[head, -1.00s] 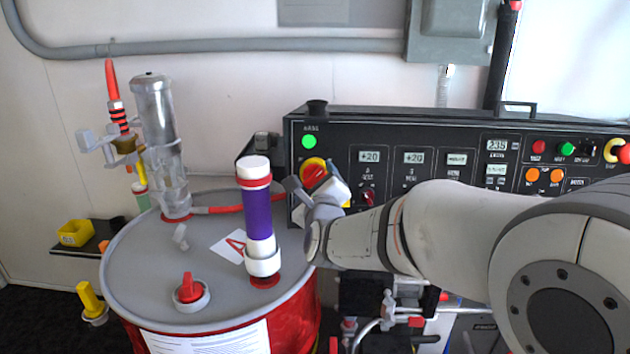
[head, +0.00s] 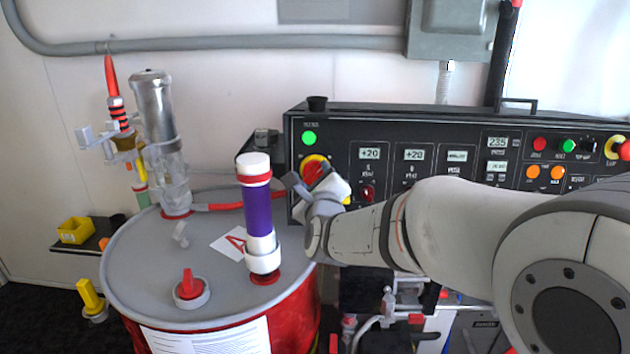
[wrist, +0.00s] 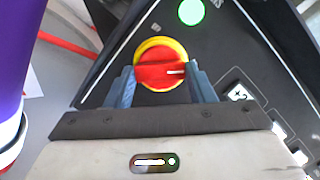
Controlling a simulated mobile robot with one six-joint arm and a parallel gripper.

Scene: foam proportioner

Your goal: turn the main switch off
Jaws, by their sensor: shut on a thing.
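The main switch is a red rotary knob (head: 314,168) on a yellow round plate, at the left end of the black control panel in the head view. In the wrist view the red knob (wrist: 160,72) sits between my fingers, with a white mark at its right side. My gripper (wrist: 163,84) is shut on the knob, one blue-grey finger on each side. In the head view my gripper (head: 316,186) partly covers the switch. A green lamp (head: 309,138) just above the switch is lit; it also shows in the wrist view (wrist: 191,12).
The black panel (head: 430,130) carries lit displays, small knobs and buttons to the right. A red drum with a grey lid (head: 140,262) stands at left. A purple and white cylinder (head: 258,212) rises from the lid, close left of my gripper.

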